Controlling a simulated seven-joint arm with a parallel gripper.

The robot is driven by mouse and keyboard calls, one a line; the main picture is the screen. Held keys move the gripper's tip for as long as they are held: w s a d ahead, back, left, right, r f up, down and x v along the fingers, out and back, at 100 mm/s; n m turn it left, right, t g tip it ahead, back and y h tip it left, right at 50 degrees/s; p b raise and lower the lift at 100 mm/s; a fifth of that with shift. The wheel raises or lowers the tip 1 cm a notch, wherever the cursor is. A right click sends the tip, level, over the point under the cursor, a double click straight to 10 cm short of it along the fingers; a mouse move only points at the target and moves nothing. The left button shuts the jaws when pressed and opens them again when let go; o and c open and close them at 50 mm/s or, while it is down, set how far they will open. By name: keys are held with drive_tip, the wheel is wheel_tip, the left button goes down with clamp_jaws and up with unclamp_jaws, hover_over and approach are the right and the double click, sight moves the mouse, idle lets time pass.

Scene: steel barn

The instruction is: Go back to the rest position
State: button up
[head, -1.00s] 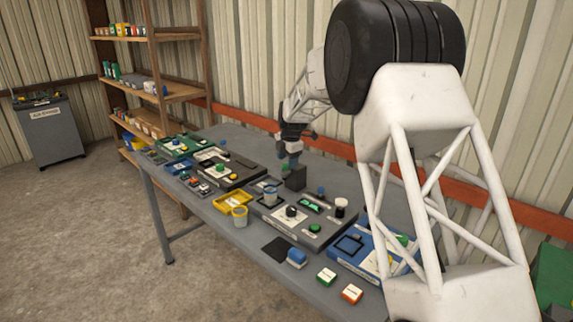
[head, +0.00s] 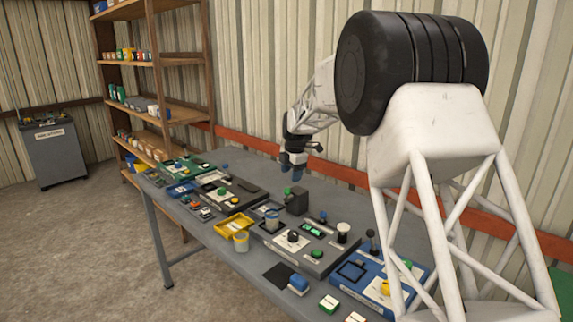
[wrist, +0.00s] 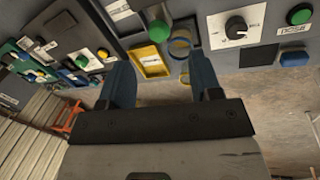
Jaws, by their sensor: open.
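My gripper (head: 293,160) hangs in the air above the far side of the grey table (head: 200,243). It is clear of the dark upright block (head: 298,203) and the green knob (head: 287,193) below it. In the wrist view, its two blue fingers (wrist: 160,78) stand apart with nothing held between them. Beyond the fingers lie a yellow tray (wrist: 151,72), a green button (wrist: 159,31) and a panel with a black dial (wrist: 236,27). My white arm covers part of the table's right side.
Control panels crowd the table, including a blue one (head: 350,294) at the near right. A yellow tray (head: 222,230) and a cup (head: 241,241) stand near the front edge. Wooden shelves (head: 180,118) stand behind the left end, and a corrugated wall runs along the back.

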drive_tip(key=s+d+r+m, duration=0.3)
drive_tip(key=s+r+m, duration=0.1)
drive_tip(key=s, duration=0.7)
drive_tip(key=s+d+r+m, duration=0.3)
drive_tip(key=s+d+m, duration=0.15)
drive_tip(key=s, duration=0.65)
drive_tip(key=s+d+r+m, duration=0.2)
drive_tip(key=s+r+m, duration=0.25)
drive_tip(key=s, duration=0.65)
drive_tip(key=s+d+f+m, duration=0.1)
drive_tip(key=s+m, duration=0.3)
drive_tip(key=s, duration=0.6)
drive_tip(key=s+d+f+m, duration=0.2)
drive_tip(key=s+f+m, duration=0.2)
drive_tip(key=s, duration=0.6)
drive_tip(key=s+d+f+m+h, duration=0.1)
drive_tip(key=s+d+f+m, duration=0.1)
drive_tip(key=s, duration=0.9)
drive_tip(key=shift+f+m+t, duration=0.4)
drive_tip(key=shift+m, duration=0.5)
